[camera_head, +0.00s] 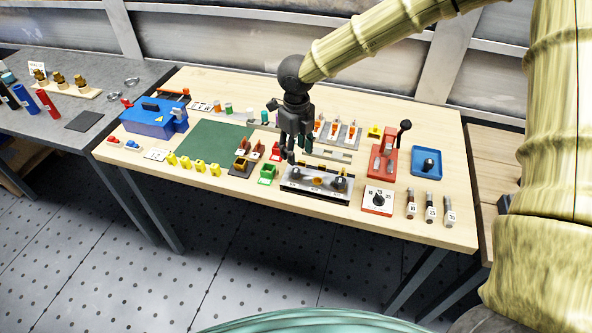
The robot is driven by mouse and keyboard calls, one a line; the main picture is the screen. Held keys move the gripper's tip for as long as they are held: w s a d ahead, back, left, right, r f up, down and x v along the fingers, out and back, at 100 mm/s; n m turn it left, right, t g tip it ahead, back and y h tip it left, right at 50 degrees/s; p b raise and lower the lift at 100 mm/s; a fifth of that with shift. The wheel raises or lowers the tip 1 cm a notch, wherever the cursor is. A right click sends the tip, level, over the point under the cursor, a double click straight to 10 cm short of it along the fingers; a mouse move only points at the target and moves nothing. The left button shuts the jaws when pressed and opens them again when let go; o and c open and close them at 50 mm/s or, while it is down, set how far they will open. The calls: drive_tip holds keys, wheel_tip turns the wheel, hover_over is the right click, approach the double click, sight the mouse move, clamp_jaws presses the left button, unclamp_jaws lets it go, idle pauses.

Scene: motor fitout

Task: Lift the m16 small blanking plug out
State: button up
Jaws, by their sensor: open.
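A dark block with a light top (302,184) stands near the front middle of the table. It carries small round fittings: a dark one at its left, an orange one (317,181) in the middle and a black one (340,183) at its right. One may be the m16 small blanking plug, but they are too small to tell which. My gripper (297,156) points down over the left end of this block. It is open, with nothing seen between its fingers. It partly hides what lies behind it.
A green mat (215,141) and a blue machine (152,118) lie to the left. Yellow pieces (186,163) and a green block (267,174) sit along the front. A red lever press (383,158), a dial box (378,200) and a blue tray (427,163) are to the right.

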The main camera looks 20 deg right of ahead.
sight(296, 170)
drive_tip(key=f, duration=0.3)
drive_tip(key=shift+w+a+f, duration=0.1)
drive_tip(key=shift+w+f, duration=0.05)
drive_tip(key=shift+w, duration=0.25)
drive_tip(key=shift+s+f+p, duration=0.25)
drive_tip(key=shift+p, duration=0.15)
drive_tip(key=shift+s+f+p, duration=0.15)
drive_tip(key=shift+f+p, duration=0.7)
drive_tip(key=shift+f, duration=1.5)
drive_tip(key=c, duration=0.9)
